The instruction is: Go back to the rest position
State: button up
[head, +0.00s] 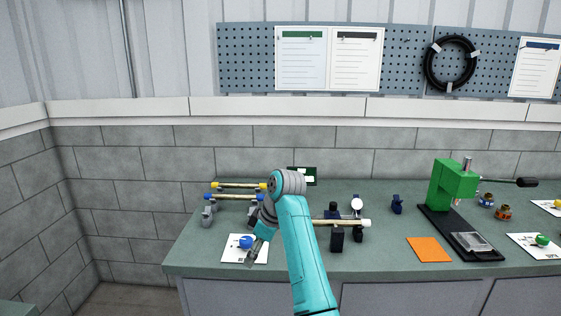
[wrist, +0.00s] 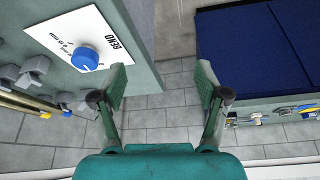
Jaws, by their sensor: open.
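My teal arm reaches over the green-grey bench in the head view. My gripper (head: 255,253) hangs near the bench's front-left part, beside a white card (head: 233,256) with a blue knob-like piece (head: 246,241) on it. In the wrist view my gripper (wrist: 162,85) is open, with nothing between its two fingers. The blue piece also shows there (wrist: 84,59), left of the left finger and apart from it, on the printed card. Part of the bench behind my arm is hidden.
Rods with yellow (head: 238,185) and blue ends lie at the back left on grey supports. A pale rod (head: 345,222) rests on dark blocks right of my arm. A green press (head: 452,185) and orange mat (head: 429,249) are farther right. A dark blue surface (wrist: 255,50) fills the wrist view's right.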

jog(key=s+d+f+m+t, duration=0.2)
jog(key=s+d+f, duration=0.1)
jog(key=f, duration=0.9)
jog(key=s+d+f+m+t, duration=0.1)
jog(key=s+d+f+m, duration=0.15)
jog(key=f, duration=0.95)
jog(key=s+d+f+m+t+h, duration=0.1)
jog(key=s+d+f+m+t, duration=0.1)
jog(key=s+d+f, duration=0.45)
jog(key=s+d+f+m+t, duration=0.2)
jog(key=s+d+f+m, duration=0.15)
jog(key=s+f, duration=0.6)
jog(key=s+d+r+m+t+h, duration=0.1)
jog(key=s+d+r, duration=0.1)
jog(key=s, duration=0.6)
jog(key=s+d+r+m+t, duration=0.1)
jog(key=s+d+r, duration=0.15)
jog(key=s, duration=0.55)
jog(key=s+d+r+m+t+h, duration=0.1)
jog(key=s+d+r, duration=0.15)
jog(key=s, duration=0.55)
jog(key=s+d+r+m+t+h, duration=0.1)
jog(key=s+d+r+m+t, duration=0.1)
jog(key=s+r, duration=1.4)
notch_tip(320, 180, up, 2)
jog(key=shift+d+r+t, duration=0.25)
jog(key=shift+d+t, duration=0.2)
jog(key=shift+t, duration=0.35)
